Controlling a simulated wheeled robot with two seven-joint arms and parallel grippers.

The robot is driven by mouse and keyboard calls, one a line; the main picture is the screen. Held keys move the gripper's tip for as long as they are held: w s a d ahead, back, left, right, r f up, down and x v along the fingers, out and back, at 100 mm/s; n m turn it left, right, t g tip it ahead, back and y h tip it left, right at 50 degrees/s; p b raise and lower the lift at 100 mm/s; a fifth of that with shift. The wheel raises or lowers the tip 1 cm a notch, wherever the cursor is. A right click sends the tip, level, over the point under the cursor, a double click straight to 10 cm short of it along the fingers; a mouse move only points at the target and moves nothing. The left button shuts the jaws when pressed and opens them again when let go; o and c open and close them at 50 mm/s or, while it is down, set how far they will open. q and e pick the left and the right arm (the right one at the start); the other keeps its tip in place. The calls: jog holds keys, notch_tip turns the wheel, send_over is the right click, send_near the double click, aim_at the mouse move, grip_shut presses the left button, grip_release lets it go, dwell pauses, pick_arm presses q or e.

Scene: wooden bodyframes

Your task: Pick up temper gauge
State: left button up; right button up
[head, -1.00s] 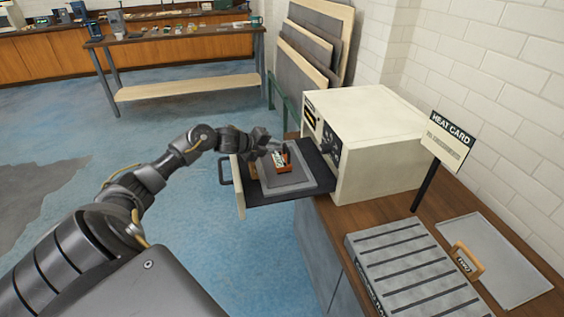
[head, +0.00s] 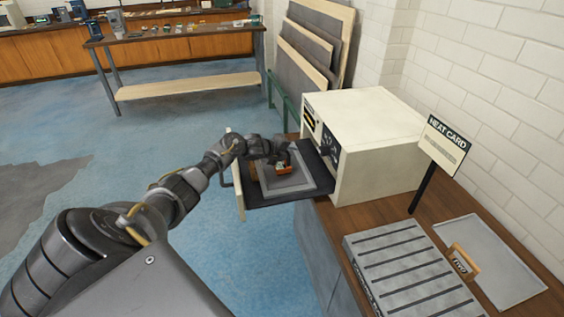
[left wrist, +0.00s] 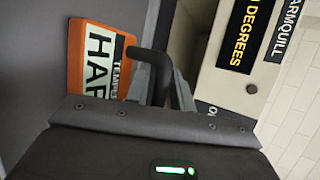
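The temper gauge (head: 284,170) is a small orange block with a pale label, on a grey tray (head: 299,188) in the pulled-out drawer. In the left wrist view the gauge (left wrist: 93,60) shows its orange edge and label, partly hidden by my gripper's body. My left gripper (head: 286,158) is right above the gauge in the head view and covers its upper part. My right gripper is not in view.
The cream oven-like box (head: 378,140) stands close to the right of my left gripper. The drawer's front panel (head: 237,176) rises at the left. A heat card sign (head: 446,145), a slotted grey block (head: 400,265) and a flat metal tray (head: 500,265) are farther right.

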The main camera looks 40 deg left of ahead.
pick_arm(q)
grip_shut()
jog(key=shift+r, duration=0.1)
dwell(0.3)
